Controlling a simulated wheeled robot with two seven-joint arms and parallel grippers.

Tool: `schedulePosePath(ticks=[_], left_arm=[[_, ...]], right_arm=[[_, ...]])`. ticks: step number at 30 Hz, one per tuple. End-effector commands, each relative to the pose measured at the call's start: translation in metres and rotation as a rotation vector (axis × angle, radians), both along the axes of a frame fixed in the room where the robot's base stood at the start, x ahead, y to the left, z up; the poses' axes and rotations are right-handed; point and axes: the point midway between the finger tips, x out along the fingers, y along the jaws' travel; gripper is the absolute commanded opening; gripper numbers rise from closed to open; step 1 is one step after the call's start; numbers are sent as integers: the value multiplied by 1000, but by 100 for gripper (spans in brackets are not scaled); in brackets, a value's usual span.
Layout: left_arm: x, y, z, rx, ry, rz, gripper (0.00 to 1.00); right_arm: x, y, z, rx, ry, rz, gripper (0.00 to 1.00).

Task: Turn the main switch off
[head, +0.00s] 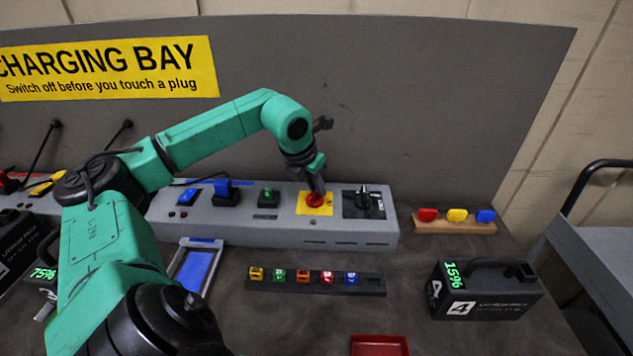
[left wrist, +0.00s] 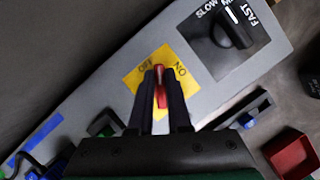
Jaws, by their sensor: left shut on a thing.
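The main switch is a red rotary handle (head: 315,200) on a yellow plate (head: 327,209) on top of the grey charging box (head: 270,232). In the left wrist view the red handle (left wrist: 159,88) lies between my fingers, and the yellow plate (left wrist: 183,67) shows the words "ON" and "OFF" around it. My left gripper (head: 316,190) reaches down from above and is shut on the red handle. In the left wrist view my left gripper (left wrist: 160,95) hides part of the handle and plate. My right gripper is not in view.
A black speed knob (head: 364,200) sits right of the switch; a green socket (head: 268,197) sits left. In front are a rail of coloured blocks (head: 315,289), a red tray (head: 380,345) and a black battery pack (head: 487,296). A wooden strip (head: 455,227) holds coloured pieces.

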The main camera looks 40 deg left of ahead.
Motion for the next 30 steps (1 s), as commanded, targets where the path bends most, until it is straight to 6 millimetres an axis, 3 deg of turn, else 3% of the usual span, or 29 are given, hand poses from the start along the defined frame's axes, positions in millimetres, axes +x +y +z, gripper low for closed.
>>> schedulePosePath(ticks=[6,15,30], left_arm=[[2,1,7,-1,-10,202,0],[1,2,6,-2,-10,443,0],[1,4,4,-1,-10,607,0]], right_arm=[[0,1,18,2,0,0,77],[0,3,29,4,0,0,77],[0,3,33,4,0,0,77]])
